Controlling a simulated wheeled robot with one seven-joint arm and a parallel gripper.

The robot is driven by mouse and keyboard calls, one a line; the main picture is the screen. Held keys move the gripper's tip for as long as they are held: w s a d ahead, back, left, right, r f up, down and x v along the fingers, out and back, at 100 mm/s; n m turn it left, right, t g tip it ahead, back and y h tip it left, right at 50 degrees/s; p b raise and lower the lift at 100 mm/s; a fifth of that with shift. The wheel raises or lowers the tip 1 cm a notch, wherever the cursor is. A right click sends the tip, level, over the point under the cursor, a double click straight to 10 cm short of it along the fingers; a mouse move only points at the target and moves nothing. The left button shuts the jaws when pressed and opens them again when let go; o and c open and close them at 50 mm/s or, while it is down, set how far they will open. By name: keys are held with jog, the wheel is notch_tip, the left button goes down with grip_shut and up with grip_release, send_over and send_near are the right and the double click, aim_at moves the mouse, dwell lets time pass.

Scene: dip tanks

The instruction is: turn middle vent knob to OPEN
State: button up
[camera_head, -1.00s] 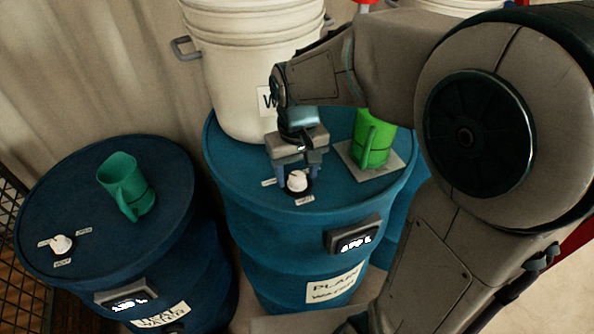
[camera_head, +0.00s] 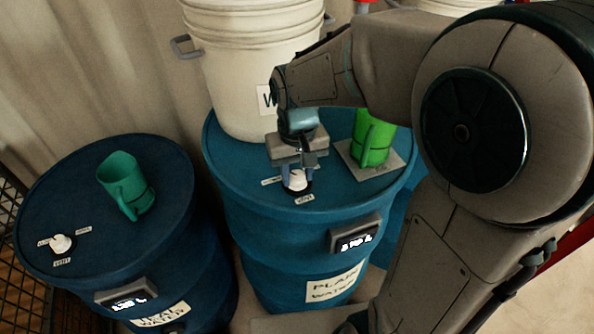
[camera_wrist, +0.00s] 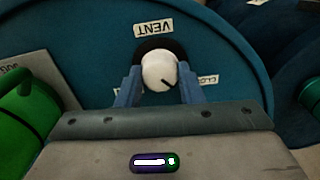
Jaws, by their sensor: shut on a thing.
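The middle vent knob (camera_head: 297,180) is a white round knob on the lid of the blue PLAIN WATER drum (camera_head: 240,178). My gripper (camera_head: 298,178) reaches down over it, with its two blue fingers on either side. A VENT label (camera_wrist: 153,27) lies beside the knob. A partly hidden label, apparently CLOSED (camera_wrist: 208,79), lies by the right finger. The OPEN label cannot be read.
A green mug (camera_head: 373,138) stands on a grey plate (camera_head: 392,168) right of my gripper. A white bucket (camera_head: 235,90) stands behind on the same lid. The left drum (camera_head: 75,180) carries a teal mug (camera_head: 126,185) and another white knob (camera_head: 61,244).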

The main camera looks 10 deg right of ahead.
aim_at(297, 176)
jog(key=m, duration=0.4)
jog(key=shift+b, duration=0.4)
jog(key=m, duration=0.4)
jog(key=shift+m+b, duration=0.3)
jog(key=shift+b, duration=0.1)
jog(key=m, duration=0.4)
jog(key=shift+m+b, duration=0.3)
jog(key=shift+b, duration=0.1)
jog(key=shift+r+m+b, duration=0.1)
jog(key=shift+m+b, duration=0.2)
jog(key=shift+m, duration=1.6)
jog(key=o, duration=1)
notch_tip(297, 176, up, 14)
